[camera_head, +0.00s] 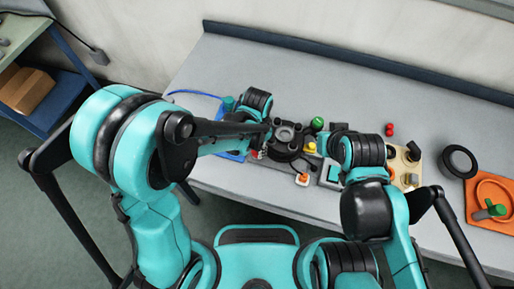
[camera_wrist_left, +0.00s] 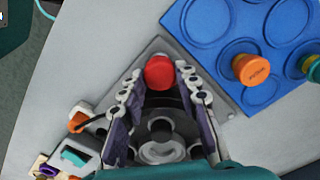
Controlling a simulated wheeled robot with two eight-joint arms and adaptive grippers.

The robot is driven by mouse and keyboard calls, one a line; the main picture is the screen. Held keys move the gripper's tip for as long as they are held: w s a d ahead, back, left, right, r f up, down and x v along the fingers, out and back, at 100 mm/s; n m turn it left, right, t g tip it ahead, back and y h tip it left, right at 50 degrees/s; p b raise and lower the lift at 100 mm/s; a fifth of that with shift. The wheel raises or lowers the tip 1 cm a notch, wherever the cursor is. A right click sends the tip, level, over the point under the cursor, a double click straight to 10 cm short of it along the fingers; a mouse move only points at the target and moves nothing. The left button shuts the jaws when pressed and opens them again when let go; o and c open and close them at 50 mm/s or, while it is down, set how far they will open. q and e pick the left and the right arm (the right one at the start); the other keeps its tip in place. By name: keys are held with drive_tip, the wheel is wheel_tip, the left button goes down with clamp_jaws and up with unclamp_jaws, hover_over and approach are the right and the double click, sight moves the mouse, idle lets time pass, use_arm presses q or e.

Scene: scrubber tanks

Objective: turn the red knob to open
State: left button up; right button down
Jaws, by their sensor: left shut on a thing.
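The red knob (camera_wrist_left: 160,72) is a round red cap on a dark fixture with a grey base plate (camera_wrist_left: 225,95). In the left wrist view it sits between the two fingertips of my left gripper (camera_wrist_left: 159,80), which is shut on it. A dark round part with a pale ring (camera_wrist_left: 160,140) lies between the fingers, nearer the palm. In the head view the knob is mostly hidden by my left arm. My right arm reaches over the bench right of the fixture; its fingers cannot be made out clearly.
A blue tray (camera_wrist_left: 225,55) with round recesses and an orange-capped piece (camera_wrist_left: 250,69) is beside the fixture. An orange switch (camera_head: 302,179) stands in front. A black ring (camera_head: 459,162) and an orange tray (camera_head: 475,212) lie at the right. The back of the bench is clear.

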use_arm(q)
drive_tip(key=n+b, duration=0.1)
drive_tip(key=n, duration=0.3)
drive_tip(key=shift+n, duration=0.4)
drive_tip(key=n, duration=0.4)
drive_tip(key=shift+b, duration=0.35)
drive_tip(key=o, duration=1.2)
drive_tip(key=shift+c, duration=0.2)
